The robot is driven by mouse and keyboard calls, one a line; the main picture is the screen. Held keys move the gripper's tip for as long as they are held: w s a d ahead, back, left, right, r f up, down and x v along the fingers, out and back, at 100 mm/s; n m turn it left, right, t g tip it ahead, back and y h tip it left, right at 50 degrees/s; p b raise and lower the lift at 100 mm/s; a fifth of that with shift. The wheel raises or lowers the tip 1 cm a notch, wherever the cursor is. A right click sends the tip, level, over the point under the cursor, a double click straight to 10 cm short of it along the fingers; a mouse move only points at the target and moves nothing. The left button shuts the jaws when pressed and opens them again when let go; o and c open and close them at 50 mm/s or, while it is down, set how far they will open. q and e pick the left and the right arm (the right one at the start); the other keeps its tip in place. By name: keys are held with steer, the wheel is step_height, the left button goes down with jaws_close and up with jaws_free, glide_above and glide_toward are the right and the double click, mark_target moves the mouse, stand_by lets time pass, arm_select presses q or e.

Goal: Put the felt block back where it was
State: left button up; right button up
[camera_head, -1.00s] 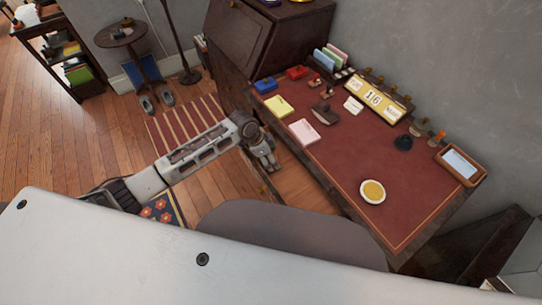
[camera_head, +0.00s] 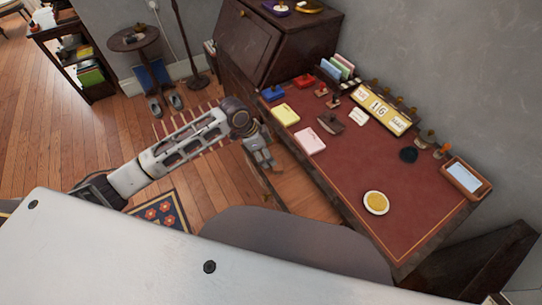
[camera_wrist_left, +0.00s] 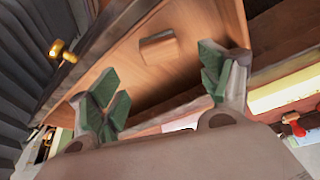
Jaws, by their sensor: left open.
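A small tan block (camera_wrist_left: 158,47) lies inside the open wooden drawer (camera_wrist_left: 195,25) in the left wrist view; I cannot tell for certain that it is the felt block. The drawer also shows in the head view, pulled out from the desk's front (camera_head: 310,190); the block cannot be made out there. My left gripper (camera_head: 262,158) is at the drawer's far left end, beside the desk front. In the wrist view its green-padded fingers (camera_wrist_left: 165,90) are open and empty, apart from the block. My right gripper is not in view.
The red desk top (camera_head: 350,170) holds a yellow pad (camera_head: 285,114), a pink pad (camera_head: 309,140), a dark rocker-shaped object (camera_head: 331,123), a calendar (camera_head: 381,107) and a round yellow dish (camera_head: 375,202). A grey chair back (camera_head: 290,240) stands before the desk.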

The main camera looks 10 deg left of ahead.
arm_select(q)
steer(key=shift+v, duration=1.4)
steer(key=shift+d, duration=0.15)
